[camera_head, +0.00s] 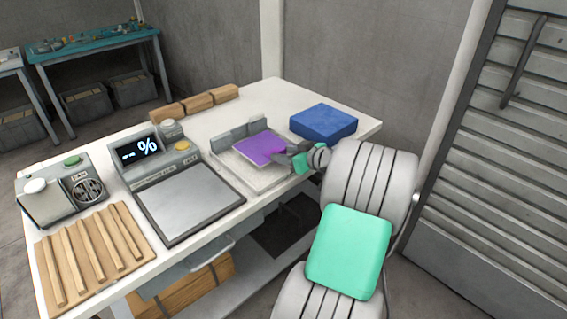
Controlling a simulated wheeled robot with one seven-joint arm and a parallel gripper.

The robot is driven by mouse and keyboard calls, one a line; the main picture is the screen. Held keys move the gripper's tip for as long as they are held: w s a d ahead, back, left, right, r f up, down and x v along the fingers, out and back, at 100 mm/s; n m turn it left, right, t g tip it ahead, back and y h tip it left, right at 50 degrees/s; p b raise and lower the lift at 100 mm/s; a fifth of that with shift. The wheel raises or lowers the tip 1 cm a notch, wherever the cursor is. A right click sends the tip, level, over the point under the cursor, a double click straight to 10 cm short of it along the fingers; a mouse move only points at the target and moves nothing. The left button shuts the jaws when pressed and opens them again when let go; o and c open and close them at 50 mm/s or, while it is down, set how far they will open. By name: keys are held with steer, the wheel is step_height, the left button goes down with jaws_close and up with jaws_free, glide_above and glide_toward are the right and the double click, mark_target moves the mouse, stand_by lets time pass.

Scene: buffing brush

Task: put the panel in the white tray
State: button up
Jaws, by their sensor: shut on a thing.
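The panel (257,147) is a flat purple plate, in the middle of the view on the white table. My gripper (283,155) is shut on its right edge, reaching in from the right. The panel lies over the white tray (262,181), a shallow pale tray whose front part shows below it. The panel looks slightly tilted. I cannot tell whether its underside touches the tray. The gripper's fingers are small in this view and partly hidden by my wrist.
A blue block (323,122) stands close behind my wrist. A grey upright piece (239,132) stands behind the panel. A scale (190,203) with a display is at the left, with a slatted wooden board (92,258) nearer.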

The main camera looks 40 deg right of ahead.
mark_target(284, 171)
steer(key=shift+w+f, duration=0.2)
steer(key=shift+f, duration=0.85)
steer(key=shift+w+f, duration=0.15)
steer(key=shift+f, duration=0.9)
steer(key=o, duration=1.4)
steer(key=shift+r, duration=0.1)
steer(key=shift+d+r, duration=0.1)
steer(key=shift+r, duration=0.1)
steer(key=v, duration=1.2)
steer(key=shift+f, duration=0.15)
